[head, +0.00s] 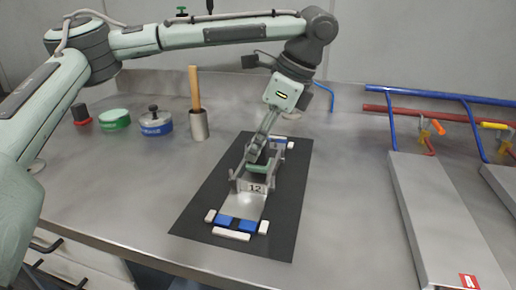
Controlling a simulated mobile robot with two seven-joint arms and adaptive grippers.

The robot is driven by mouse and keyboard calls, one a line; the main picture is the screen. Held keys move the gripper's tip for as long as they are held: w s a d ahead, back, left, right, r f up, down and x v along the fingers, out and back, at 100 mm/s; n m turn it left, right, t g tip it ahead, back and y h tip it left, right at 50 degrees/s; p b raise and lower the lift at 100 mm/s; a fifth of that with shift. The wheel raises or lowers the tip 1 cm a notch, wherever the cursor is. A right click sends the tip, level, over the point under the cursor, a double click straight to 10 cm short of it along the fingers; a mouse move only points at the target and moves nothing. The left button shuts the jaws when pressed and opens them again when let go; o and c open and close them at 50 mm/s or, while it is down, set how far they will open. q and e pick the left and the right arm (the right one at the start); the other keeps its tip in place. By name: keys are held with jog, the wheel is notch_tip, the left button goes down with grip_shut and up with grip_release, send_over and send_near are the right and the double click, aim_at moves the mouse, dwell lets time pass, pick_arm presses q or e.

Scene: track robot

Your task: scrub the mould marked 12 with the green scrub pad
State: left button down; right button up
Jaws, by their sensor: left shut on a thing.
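The mould marked 12 (254,189) is a grey metal piece with upright walls. It stands on a pale plate on the black mat (203,205). The green scrub pad (258,168) is at the mould, low between its walls. My left gripper (256,155) points down over the mould and is shut on the pad. The gripper hides part of the pad, and I cannot tell whether the pad touches the mould's floor. My right gripper is not in view.
Blue and white blocks (236,223) edge the plate at both ends. A metal cup with a wooden handle (198,125), a blue tin (156,124), a green tin (115,119) and a red-and-black item (81,114) stand at the back left. Steel panels with blue and red rails (440,220) occupy the right.

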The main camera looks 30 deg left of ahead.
pick_arm(q)
jog(key=shift+r, duration=3.4)
